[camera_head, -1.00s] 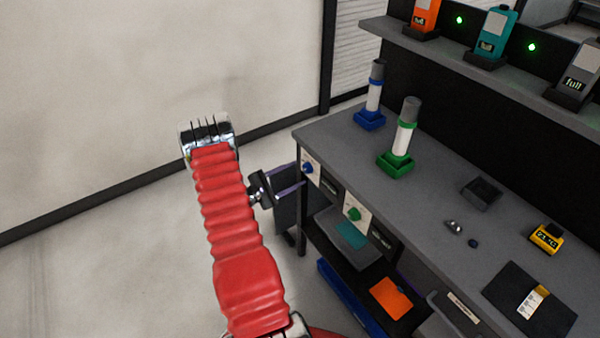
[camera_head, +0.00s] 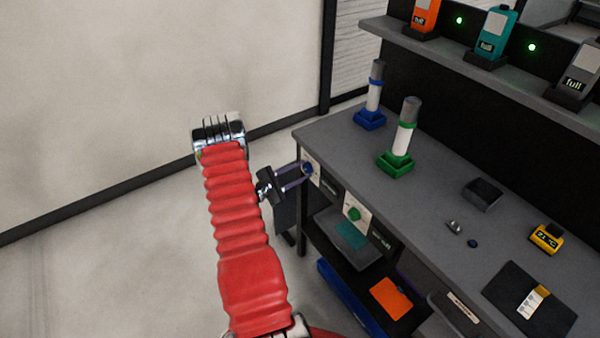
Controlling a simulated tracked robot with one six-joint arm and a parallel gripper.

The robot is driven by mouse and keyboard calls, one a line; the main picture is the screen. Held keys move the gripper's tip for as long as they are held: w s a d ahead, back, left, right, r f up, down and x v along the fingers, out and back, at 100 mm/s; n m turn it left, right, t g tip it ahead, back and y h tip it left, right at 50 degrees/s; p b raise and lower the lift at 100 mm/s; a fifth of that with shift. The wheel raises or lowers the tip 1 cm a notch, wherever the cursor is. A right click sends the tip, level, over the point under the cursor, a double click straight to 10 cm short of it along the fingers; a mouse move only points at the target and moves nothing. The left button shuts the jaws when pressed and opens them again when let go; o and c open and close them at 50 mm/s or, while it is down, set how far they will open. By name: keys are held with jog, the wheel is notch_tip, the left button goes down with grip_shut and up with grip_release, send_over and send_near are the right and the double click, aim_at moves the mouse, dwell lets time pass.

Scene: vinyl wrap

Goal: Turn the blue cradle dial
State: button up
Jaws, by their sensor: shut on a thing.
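The blue dial (camera_head: 308,168) sits on a white plate at the bench's front left corner. My gripper (camera_head: 306,171) reaches it from the left, with its two fingers on either side of the dial and shut on it. The fingers hide part of the dial, and its pointer position is too small to read. The blue cradle (camera_head: 370,121) stands on the bench top behind, holding an upright white and grey cylinder (camera_head: 374,90).
A green dial (camera_head: 354,214) is on the bench front to the right. A green cradle (camera_head: 395,167) holds another cylinder. The bench top (camera_head: 440,190) carries a dark tray (camera_head: 482,194) and a yellow device (camera_head: 547,238). Open floor lies left of the bench.

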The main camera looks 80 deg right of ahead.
jog(key=shift+c, duration=1.4)
jog(key=shift+n, duration=0.8)
jog(key=o, duration=1)
